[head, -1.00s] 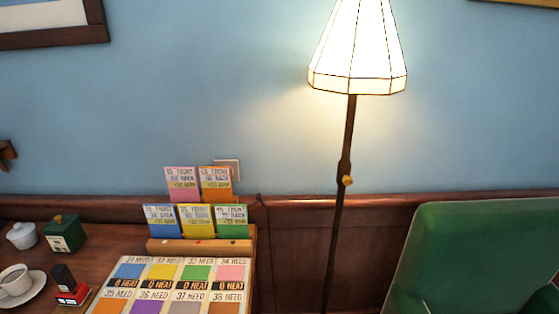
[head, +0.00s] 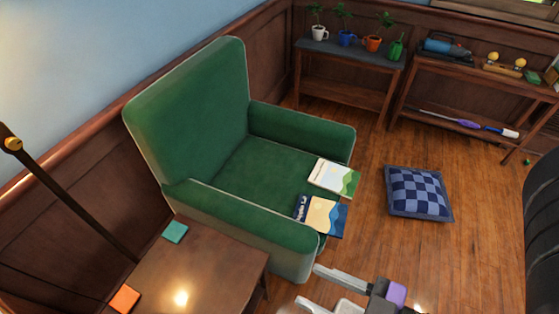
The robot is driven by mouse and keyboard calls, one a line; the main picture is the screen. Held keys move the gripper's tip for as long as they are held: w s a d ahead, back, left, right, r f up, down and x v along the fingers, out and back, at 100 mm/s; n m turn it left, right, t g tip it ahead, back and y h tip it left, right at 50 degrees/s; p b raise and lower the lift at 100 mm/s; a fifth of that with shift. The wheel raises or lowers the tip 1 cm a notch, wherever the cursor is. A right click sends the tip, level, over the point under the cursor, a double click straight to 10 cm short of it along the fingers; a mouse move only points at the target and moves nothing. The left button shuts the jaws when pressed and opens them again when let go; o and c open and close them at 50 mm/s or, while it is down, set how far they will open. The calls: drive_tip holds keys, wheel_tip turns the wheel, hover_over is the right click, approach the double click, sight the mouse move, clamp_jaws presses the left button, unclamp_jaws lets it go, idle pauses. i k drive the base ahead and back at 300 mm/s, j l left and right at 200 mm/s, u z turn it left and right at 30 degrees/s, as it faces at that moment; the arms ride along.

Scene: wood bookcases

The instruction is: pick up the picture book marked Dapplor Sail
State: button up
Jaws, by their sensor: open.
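Two picture books lie near the front edge of the green armchair's seat (head: 265,172). The nearer book (head: 324,216) has a blue and cream cover and lettering on a dark blue spine, too small to read surely. It lies close to the near armrest and seems to reach past the seat's front edge. The other book (head: 333,177) has a white and green cover and lies just behind it; I cannot read a title on it. My gripper (head: 309,284) is at the bottom of the head view, open and empty, its fingers pointing left, apart from both books.
A wooden side table (head: 205,266) with a teal card (head: 175,231) and an orange card (head: 124,299) stands beside the armchair. A checked cushion (head: 418,193) lies on the floor. Plant pots stand on a far shelf (head: 352,48).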

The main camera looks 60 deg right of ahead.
sight(328, 218)
drive_tip(key=k+j+z, duration=0.1)
drive_tip(key=z, duration=0.3)
drive_tip(key=k+j+z, duration=0.1)
drive_tip(key=z, duration=0.35)
drive_tip(key=k+z, duration=0.15)
drive_tip(key=z, duration=0.25)
